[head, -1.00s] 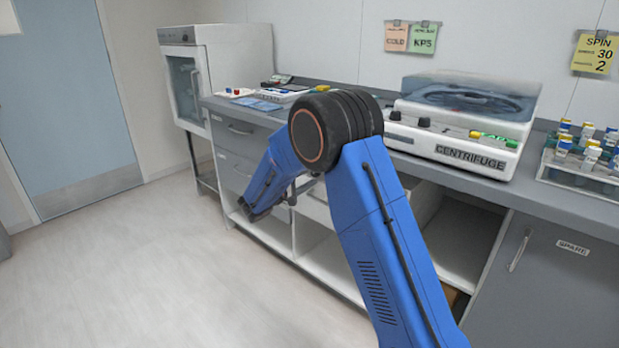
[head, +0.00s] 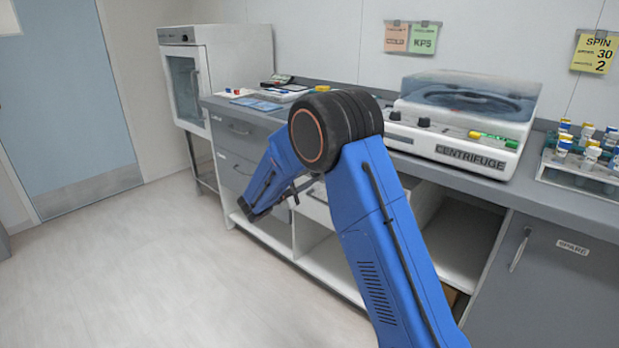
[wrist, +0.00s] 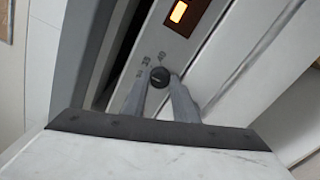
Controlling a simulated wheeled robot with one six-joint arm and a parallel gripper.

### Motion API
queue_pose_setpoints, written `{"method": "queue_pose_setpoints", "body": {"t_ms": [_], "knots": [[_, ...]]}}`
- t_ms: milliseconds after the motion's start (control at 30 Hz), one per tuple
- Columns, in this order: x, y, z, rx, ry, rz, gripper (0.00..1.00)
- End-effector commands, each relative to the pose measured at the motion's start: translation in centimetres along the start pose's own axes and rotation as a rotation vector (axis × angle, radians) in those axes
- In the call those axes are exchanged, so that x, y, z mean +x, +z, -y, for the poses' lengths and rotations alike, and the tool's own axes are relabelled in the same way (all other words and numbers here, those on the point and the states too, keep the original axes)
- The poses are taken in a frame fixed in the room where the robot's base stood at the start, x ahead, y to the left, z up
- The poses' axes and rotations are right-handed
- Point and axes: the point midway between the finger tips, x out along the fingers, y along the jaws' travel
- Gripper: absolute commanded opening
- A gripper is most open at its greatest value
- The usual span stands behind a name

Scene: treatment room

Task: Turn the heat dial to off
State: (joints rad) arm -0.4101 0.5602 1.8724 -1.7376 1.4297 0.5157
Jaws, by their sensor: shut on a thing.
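The heat dial, a small round black knob (wrist: 159,77), sits on a light grey panel in the wrist view. The knob's pointer setting cannot be made out. My gripper (wrist: 158,84) has one grey finger on each side of the knob and is shut on it. An orange lit window (wrist: 178,12) shows on the same panel above the knob. In the head view my blue arm reaches down toward the counter's front; the gripper and the dial cannot be made out there.
A grey counter (head: 450,174) runs along the wall over open shelves and drawers. A centrifuge (head: 462,125) and a rack of tubes (head: 580,172) stand on it. A white glass-doored cabinet (head: 222,60) stands at the left. The floor (head: 130,270) at left is clear.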

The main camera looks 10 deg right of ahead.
Motion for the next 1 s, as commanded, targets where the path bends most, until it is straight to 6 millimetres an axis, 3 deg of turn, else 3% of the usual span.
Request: {"method": "queue_pose_setpoints", "body": {"t_ms": [1000], "knots": [[-0.10,-0.07,0.16,-0.951,-0.001,-0.002,0.04]]}}
